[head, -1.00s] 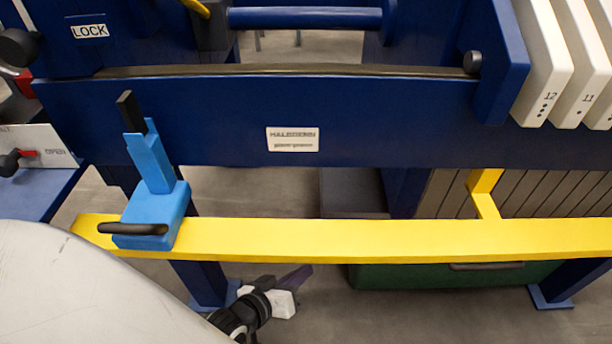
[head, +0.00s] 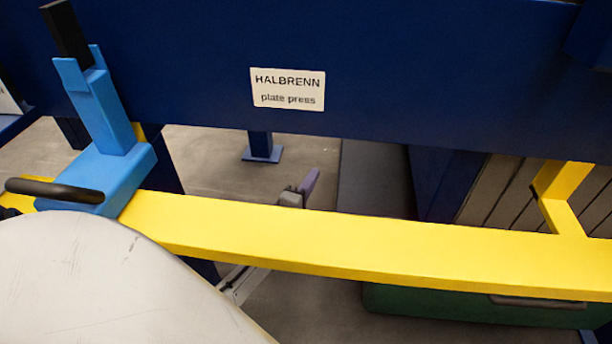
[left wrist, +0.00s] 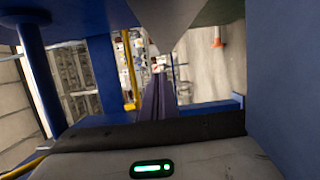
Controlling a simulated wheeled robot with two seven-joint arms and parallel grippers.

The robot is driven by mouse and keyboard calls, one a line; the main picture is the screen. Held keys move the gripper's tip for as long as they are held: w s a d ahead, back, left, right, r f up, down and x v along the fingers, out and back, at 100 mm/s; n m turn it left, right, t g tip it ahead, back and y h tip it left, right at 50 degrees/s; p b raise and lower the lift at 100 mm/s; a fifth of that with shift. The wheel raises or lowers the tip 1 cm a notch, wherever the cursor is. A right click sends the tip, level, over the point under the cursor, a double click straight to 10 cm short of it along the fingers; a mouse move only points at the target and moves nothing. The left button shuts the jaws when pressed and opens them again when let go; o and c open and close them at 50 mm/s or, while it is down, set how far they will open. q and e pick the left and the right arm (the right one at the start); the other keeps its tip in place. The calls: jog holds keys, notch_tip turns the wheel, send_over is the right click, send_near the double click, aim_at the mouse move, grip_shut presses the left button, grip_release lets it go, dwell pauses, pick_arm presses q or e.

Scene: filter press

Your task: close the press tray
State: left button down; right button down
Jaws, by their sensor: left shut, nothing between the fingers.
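A green tray-like box (head: 440,302) with a dark handle (head: 540,302) shows low behind the yellow rail, partly hidden by it. I cannot tell how far it is open. My left gripper (head: 309,184) is under the press on the far side of the yellow rail, left of the green box and apart from it. Its purple fingers are shut and empty, pointing up and away; they also show in the left wrist view (left wrist: 158,98). The rail hides part of my left wrist. My right gripper is not in view.
The yellow rail (head: 350,243) crosses in front, with a blue carriage (head: 105,170) and black handle at its left. The dark blue press beam (head: 420,90) runs above. A dark grey slab (head: 372,180) lies right of my gripper. Open floor shows to its left.

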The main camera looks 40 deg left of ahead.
pick_arm(q)
jog(key=shift+w+d+b, duration=0.25)
jog(key=shift+w+d, duration=0.5)
jog(key=shift+w, duration=0.25)
jog(key=shift+w+d+b, duration=0.2)
jog(key=shift+w+d, duration=0.5)
jog(key=shift+w, duration=0.25)
